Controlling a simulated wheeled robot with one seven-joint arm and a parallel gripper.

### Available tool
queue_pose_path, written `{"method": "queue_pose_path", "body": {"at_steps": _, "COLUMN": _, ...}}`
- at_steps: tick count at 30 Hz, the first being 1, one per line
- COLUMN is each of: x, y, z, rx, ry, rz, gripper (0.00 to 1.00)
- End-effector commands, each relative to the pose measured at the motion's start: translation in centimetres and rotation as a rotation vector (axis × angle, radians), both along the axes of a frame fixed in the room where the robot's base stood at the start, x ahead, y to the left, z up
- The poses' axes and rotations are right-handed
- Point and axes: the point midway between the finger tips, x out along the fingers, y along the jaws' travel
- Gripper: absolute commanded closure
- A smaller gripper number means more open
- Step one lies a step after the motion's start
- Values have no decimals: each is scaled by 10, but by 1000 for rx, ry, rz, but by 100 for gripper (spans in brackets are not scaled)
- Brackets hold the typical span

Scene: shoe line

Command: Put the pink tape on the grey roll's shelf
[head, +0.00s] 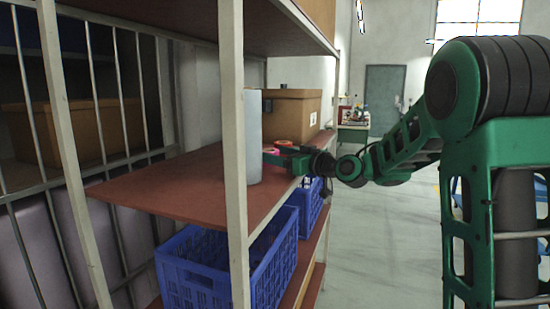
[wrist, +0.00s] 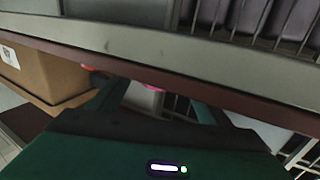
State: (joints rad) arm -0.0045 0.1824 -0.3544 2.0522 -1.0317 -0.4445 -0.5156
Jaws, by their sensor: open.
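The grey roll (head: 253,140) stands upright on the red-brown middle shelf (head: 185,190) in the head view. The pink tape (head: 270,151) shows just right of the roll, low and partly hidden by my gripper (head: 287,160). In the wrist view a pink edge of the tape (wrist: 153,88) shows between the fingers, partly covered by a dark band. My gripper (wrist: 158,102) is open at the shelf's aisle-side edge, with its fingers pointing toward the tape. I cannot tell whether a finger touches it.
A red tape (head: 284,143) lies behind, near a cardboard box (head: 292,108). Blue crates (head: 205,280) stand on the shelf below. A pale upright post (head: 232,120) stands in front of the roll.

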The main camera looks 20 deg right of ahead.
Motion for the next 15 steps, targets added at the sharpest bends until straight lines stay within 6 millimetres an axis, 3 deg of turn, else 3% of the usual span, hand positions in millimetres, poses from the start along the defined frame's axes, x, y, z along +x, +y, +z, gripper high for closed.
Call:
{"method": "queue_pose_path", "body": {"at_steps": 5, "x": -10, "y": -8, "z": 1, "rx": 1, "ry": 1, "rz": -3, "gripper": 29}}
{"method": "queue_pose_path", "body": {"at_steps": 15, "x": -65, "y": -42, "z": 1, "rx": 1, "ry": 1, "rz": -5, "gripper": 29}}
